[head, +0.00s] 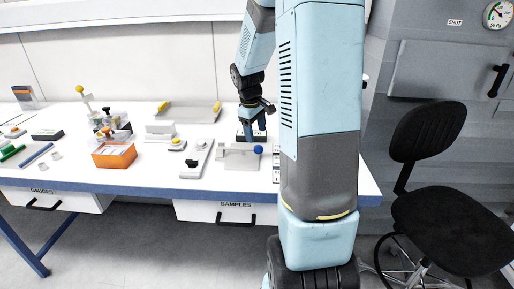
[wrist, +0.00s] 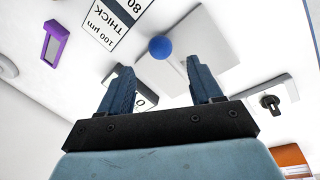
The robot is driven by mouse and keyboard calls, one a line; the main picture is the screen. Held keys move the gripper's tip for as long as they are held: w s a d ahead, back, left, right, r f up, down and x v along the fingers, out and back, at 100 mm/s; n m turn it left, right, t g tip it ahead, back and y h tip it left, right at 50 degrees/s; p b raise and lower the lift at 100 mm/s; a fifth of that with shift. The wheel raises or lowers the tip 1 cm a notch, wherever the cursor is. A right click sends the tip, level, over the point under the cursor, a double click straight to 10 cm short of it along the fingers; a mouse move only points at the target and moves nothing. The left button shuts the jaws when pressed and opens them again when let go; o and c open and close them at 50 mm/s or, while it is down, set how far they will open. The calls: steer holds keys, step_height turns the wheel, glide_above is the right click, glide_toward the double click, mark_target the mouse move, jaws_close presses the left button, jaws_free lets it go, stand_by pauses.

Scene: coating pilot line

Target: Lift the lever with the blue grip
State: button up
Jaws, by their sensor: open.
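The lever's blue ball grip (head: 258,149) sits at the right end of a low light-grey block (head: 238,162) on the bench, near the front edge. In the wrist view the blue grip (wrist: 160,47) shows just past my fingertips, roughly centred between them, beside a pale grey plate (wrist: 215,40). The lever's arm is hard to make out. My gripper (head: 255,131) points down above and slightly behind the grip in the head view. In the wrist view my gripper (wrist: 157,66) is open, with nothing between its two blue fingers.
A white fixture with a black knob (head: 190,162) lies left of the block, and an orange box (head: 114,156) farther left. In the wrist view a printed thickness card (wrist: 112,22) and a purple frame (wrist: 54,40) lie near. A black chair (head: 440,200) stands right.

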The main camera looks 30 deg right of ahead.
mark_target(258, 146)
steer(key=f, duration=0.2)
steer(key=d+f, duration=0.1)
steer(key=f, duration=0.4)
steer(key=shift+w+d+f, duration=0.15)
steer(key=shift+w+f, duration=0.1)
steer(key=shift+f, duration=0.05)
